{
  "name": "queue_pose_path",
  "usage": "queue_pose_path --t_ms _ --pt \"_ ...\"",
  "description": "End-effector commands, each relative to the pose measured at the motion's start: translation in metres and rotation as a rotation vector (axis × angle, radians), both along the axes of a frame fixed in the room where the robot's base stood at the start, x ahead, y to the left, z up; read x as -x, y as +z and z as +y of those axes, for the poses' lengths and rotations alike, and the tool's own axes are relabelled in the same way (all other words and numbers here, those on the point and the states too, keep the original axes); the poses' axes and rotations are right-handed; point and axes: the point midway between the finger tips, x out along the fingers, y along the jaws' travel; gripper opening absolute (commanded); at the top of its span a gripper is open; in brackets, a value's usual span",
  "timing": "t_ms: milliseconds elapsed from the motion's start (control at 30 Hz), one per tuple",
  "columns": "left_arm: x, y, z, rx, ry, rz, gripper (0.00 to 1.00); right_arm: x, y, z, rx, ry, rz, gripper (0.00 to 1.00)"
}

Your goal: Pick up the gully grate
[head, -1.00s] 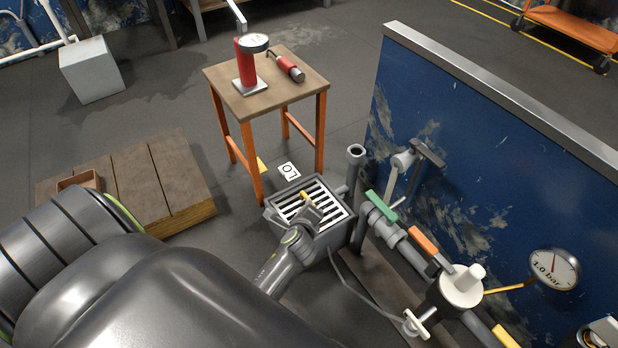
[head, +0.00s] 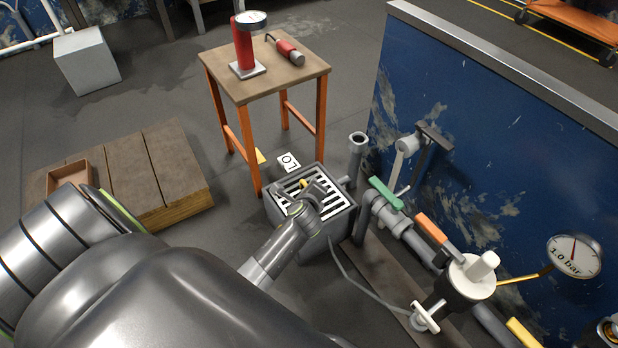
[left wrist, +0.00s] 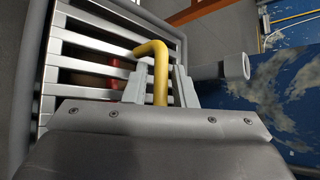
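The gully grate (head: 291,187) has pale parallel bars and lies in the top of a grey box-shaped gully (head: 335,225). It also fills the left of the left wrist view (left wrist: 85,62). A bent yellow handle (left wrist: 160,70) rises from it. My left gripper (left wrist: 164,82) is low over the grate, with one finger on each side of the handle. The fingers look apart, with small gaps beside the handle. In the head view my left gripper (head: 312,191) hides part of the grate. My right gripper is not in view.
A grey upright pipe (head: 357,155) and a valve with a green handle (head: 385,193) stand close right of the gully. A wooden stool (head: 262,88) is behind it, and a blue wall (head: 480,140) is at right. A wooden platform (head: 145,175) lies left.

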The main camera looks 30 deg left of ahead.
Motion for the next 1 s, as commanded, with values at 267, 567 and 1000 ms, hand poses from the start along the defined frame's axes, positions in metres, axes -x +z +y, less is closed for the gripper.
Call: queue_pose_path --t_ms 267,567,1000 --pt "-0.0005 -0.0003 0.0006 -0.001 -0.001 0.000 0.24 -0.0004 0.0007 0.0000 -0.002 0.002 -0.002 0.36" --pt "-0.0004 -0.0004 0.0005 -0.001 -0.001 0.000 0.00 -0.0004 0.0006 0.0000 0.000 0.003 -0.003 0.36" --pt "-0.0003 0.0052 0.0009 -0.003 -0.001 0.001 0.00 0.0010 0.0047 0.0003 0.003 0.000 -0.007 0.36"
